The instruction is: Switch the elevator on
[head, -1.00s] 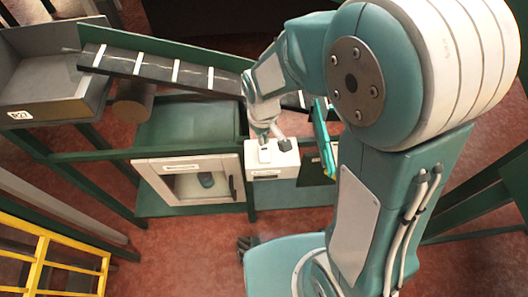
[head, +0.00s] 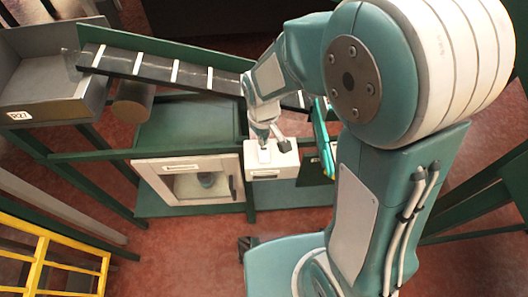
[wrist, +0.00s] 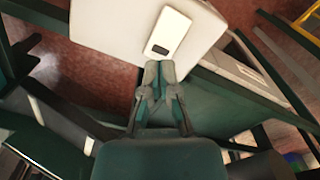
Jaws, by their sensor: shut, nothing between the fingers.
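A white control box (head: 272,172) stands at the front of the green conveyor frame in the head view. A pale switch plate (head: 264,156) is on its top. In the wrist view the white box top (wrist: 110,22) fills the upper part, and the switch plate (wrist: 172,24) has a small dark rocker or slot at its near end. My gripper (wrist: 160,66) is shut and empty, its fingertips close to that dark end; I cannot tell whether they touch. In the head view my gripper (head: 265,143) is over the box top, partly hiding the plate.
The sloping conveyor (head: 160,68) runs behind the box, with a grey bin (head: 50,100) at its left end. A white-framed cabinet (head: 185,165) stands left of the box. A yellow rack (head: 50,262) is at lower left. Red floor in front is clear.

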